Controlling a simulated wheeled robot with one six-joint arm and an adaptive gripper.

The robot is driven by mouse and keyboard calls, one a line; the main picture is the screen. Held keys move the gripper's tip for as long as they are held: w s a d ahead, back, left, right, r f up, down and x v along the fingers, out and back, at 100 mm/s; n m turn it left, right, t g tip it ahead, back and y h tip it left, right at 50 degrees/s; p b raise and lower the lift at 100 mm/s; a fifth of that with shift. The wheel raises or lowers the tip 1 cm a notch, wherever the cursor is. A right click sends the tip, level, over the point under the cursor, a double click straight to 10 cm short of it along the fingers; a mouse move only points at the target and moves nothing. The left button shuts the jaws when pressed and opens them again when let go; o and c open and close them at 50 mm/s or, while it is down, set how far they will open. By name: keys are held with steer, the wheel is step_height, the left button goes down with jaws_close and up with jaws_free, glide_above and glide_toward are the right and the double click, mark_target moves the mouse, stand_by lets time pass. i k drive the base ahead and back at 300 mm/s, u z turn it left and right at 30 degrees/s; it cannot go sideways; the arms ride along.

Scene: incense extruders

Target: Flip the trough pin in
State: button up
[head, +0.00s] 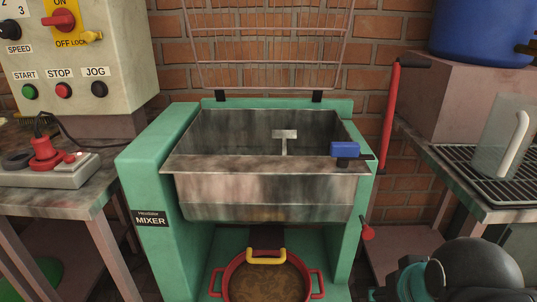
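The green mixer (151,183) stands in the middle of the head view with its steel trough (265,190) facing up and open. A blue handle (345,149) sits on a dark mount at the trough's front right corner. It looks like the trough pin, but I cannot be sure, and I cannot tell whether it is in or out. A red lever (389,115) rises at the mixer's right side, and a red knob (367,230) shows lower down. Part of my arm shows at the bottom right, with no gripper fingers in view.
A red pot (231,279) with a yellow grip stands under the trough. A wire guard (265,84) is raised behind it. A control box (85,95) stands at the left. A table with a black rack (455,160) is at the right, with a narrow gap beside the mixer.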

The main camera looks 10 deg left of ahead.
mark_target(367, 233)
steer(key=z, duration=1.05)
steer(key=k, duration=0.75)
steer(key=u, duration=0.65)
